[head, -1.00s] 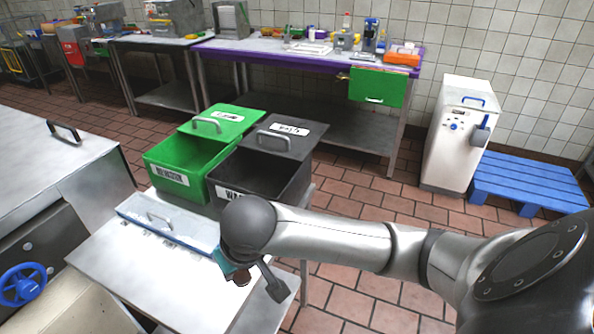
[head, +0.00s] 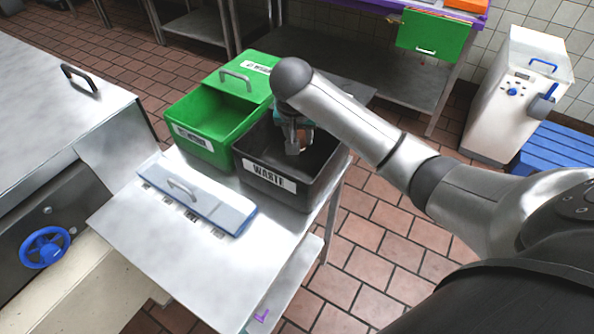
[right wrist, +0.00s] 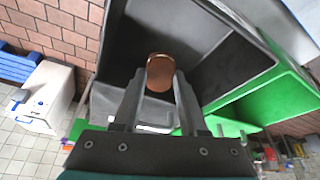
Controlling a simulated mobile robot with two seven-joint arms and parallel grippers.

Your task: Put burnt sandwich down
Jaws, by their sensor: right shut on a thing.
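My right gripper (head: 296,146) is over the open black bin labelled WASTE (head: 268,180), with its fingers down at the bin's opening. In the right wrist view, my right gripper (right wrist: 160,85) is shut on a round brown sandwich (right wrist: 160,73), held between the fingertips. The black bin (right wrist: 232,72) lies around and beyond it in that view. In the head view the sandwich is mostly hidden by the gripper. My left gripper is not in view.
A green bin (head: 205,138) stands directly left of the black bin. A flat blue-edged lidded tray (head: 195,197) lies on the metal table (head: 190,262) in front. A white machine (head: 510,100) and blue pallet (head: 560,155) are at right.

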